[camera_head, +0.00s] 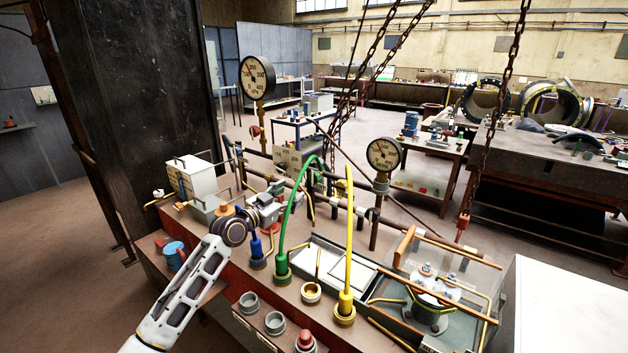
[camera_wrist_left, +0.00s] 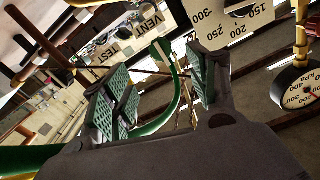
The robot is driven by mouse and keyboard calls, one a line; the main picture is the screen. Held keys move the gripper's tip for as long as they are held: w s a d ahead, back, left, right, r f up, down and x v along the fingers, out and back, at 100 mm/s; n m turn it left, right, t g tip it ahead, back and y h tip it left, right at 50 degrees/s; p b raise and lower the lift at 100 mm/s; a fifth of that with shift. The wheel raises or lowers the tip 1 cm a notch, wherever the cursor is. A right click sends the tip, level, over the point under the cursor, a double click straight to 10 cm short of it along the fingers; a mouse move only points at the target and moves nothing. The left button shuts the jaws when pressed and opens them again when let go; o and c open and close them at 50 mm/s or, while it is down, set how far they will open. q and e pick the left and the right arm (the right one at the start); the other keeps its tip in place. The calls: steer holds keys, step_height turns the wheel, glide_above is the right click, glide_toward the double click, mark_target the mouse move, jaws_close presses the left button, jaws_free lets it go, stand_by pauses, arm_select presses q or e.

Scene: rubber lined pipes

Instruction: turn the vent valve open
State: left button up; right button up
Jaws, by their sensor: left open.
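My left gripper (camera_head: 268,213) reaches in from the left over the test bench, beside the green hose (camera_head: 291,215). In the left wrist view the gripper (camera_wrist_left: 162,88) is open, with green ribbed pads on both fingers and nothing clearly held between them. The green hose (camera_wrist_left: 172,95) curves through the view beyond the gap. A plate lettered VENT (camera_wrist_left: 150,20) shows above the gap, with a TEST label (camera_wrist_left: 122,48) beside it. I cannot clearly make out the vent valve's handle or its position. My right gripper is not in view.
Two dial gauges (camera_head: 257,77) (camera_head: 384,154) stand on posts behind. A dark steel column (camera_head: 130,110) rises at left. Hanging chains (camera_head: 495,110) cross the right side.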

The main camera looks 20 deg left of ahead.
mark_target(312, 180)
arm_select(q)
steer(key=shift+p+x, duration=0.65)
steer(key=shift+x, duration=6.15)
steer(key=shift+c, duration=0.8)
steer(key=c, duration=0.9)
steer(key=shift+o, duration=0.2)
